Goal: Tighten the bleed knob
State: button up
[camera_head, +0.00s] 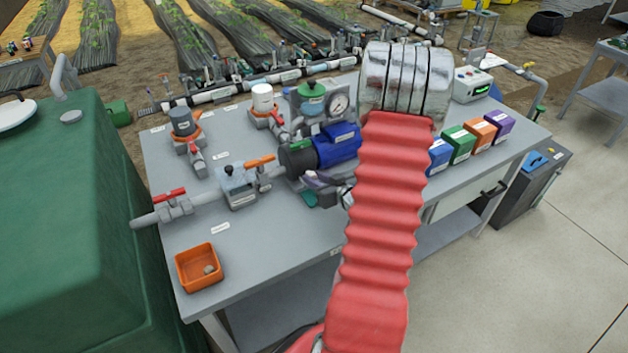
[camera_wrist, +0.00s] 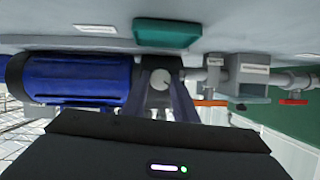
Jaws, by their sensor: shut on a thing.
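The bleed knob (camera_wrist: 161,78) shows in the wrist view as a round grey disc with a dark mark, in front of the pump. My gripper (camera_wrist: 161,98) is shut on it, with one dark finger on each side. In the head view my gripper (camera_head: 325,182) is at the near side of the pump, partly behind my red arm; the knob cannot be made out there. The pump has a blue motor (camera_head: 337,145) and a dark grey head; the motor also fills the left of the wrist view (camera_wrist: 70,78).
The wrist view is upside down. A green tray (camera_wrist: 167,33) lies close to the gripper. A valve with an orange handle (camera_head: 259,161) and a clear-topped strainer (camera_head: 238,186) stand left of the pump. An orange bin (camera_head: 198,268) sits on the bench's front left corner.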

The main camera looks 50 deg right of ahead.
jog(key=m+y, duration=0.1)
jog(key=m+t, duration=0.1)
jog(key=m+y, duration=0.1)
jog(key=m, duration=0.1)
jog(key=shift+d+f+y, duration=0.15)
jog(key=shift+f+y, duration=0.1)
jog(key=shift+y, duration=0.05)
jog(key=m+t+y, duration=0.1)
jog(key=m, duration=0.1)
jog(key=m+t, duration=0.1)
jog(key=m, duration=0.1)
jog(key=shift+s+d+f+m+y, duration=0.1)
jog(key=shift+d+f+m+y, duration=0.1)
jog(key=shift+m+y, duration=0.15)
jog(key=o, duration=1)
jog(key=shift+o, duration=0.2)
jog(key=shift+s, duration=0.1)
jog(key=s, duration=0.4)
jog(key=s+r, duration=0.1)
jog(key=s, duration=0.4)
jog(key=s+d, duration=0.1)
jog(key=s, duration=0.3)
jog(key=shift+s+r, duration=0.25)
jog(key=shift+r, duration=0.05)
